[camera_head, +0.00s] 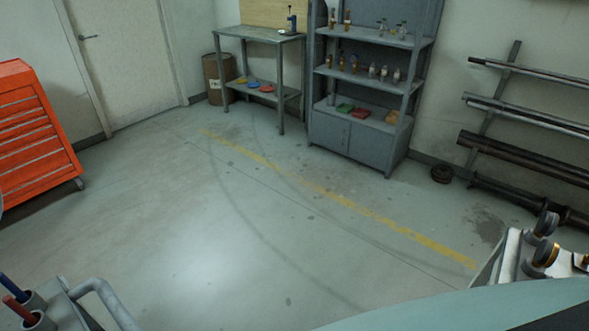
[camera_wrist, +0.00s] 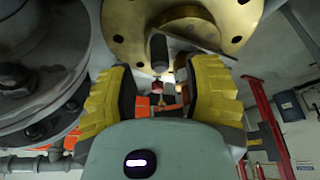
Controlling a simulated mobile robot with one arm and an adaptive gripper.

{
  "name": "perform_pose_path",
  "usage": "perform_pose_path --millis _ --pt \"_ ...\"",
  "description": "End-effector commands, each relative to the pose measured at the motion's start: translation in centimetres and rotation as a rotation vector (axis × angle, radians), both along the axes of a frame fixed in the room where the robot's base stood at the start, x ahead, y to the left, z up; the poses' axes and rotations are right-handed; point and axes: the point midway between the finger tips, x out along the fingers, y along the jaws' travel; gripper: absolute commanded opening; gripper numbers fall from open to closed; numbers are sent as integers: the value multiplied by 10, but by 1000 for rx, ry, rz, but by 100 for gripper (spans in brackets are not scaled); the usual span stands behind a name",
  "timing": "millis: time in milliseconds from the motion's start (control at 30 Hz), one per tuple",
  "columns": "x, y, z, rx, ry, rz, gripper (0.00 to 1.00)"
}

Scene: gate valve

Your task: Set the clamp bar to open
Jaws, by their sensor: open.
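In the wrist view, my gripper (camera_wrist: 159,80) is open, with its two yellow fingers apart. A dark rounded bar end (camera_wrist: 158,48) shows between and just beyond the fingertips, with a gap on each side; it may be the clamp bar, but I cannot tell for sure. A brass flange (camera_wrist: 222,22) with bolt holes lies behind it, at the top. The bar's far part and its setting are hidden. Neither my gripper nor the bar can be made out in the head view.
Large grey flanged metalwork (camera_wrist: 40,70) stands close to the left finger. In the head view, an orange tool cabinet (camera_head: 35,130), a workbench (camera_head: 262,36), a grey shelf (camera_head: 360,142) and a pipe rack (camera_head: 525,110) line the walls. The floor between is clear.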

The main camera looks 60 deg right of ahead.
Motion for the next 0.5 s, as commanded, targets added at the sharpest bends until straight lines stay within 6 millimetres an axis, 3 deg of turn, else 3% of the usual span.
perform_pose_path --millis 133,500 --pt "3 2 -18 -5 -1 4 50" --pt "8 5 -27 -3 2 1 50"
